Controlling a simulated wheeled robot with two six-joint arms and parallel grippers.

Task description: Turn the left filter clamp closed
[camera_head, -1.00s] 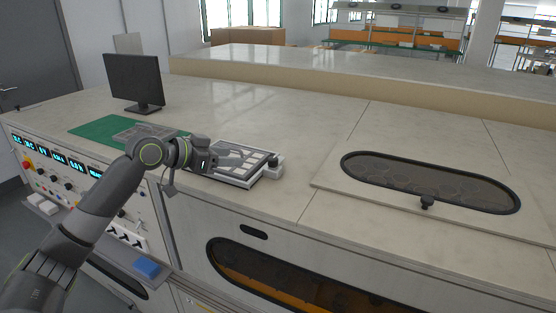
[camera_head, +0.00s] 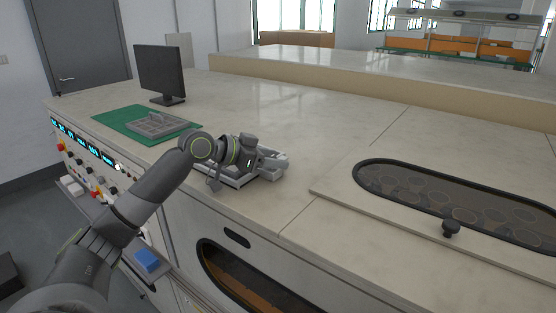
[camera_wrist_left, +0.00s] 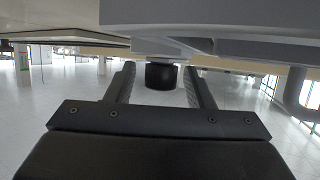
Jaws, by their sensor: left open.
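The grey filter tray (camera_head: 262,174) sits at the front edge of the bench, partly hidden behind my left arm. My left gripper (camera_head: 249,153) is over this tray in the head view, where its fingers cannot be made out. In the left wrist view my left gripper (camera_wrist_left: 160,70) is open, with one finger on each side. A short black round knob (camera_wrist_left: 161,77), which looks like a clamp knob, shows between the fingers under a light grey underside. I cannot tell whether the fingers touch it. My right gripper is not in view.
A green mat (camera_head: 133,125) with a grey frame (camera_head: 160,124) lies to the left, before a monitor (camera_head: 161,74). A framed oval window (camera_head: 450,198) with a black knob (camera_head: 450,228) is at the right. The bench top (camera_head: 290,115) behind the tray is clear.

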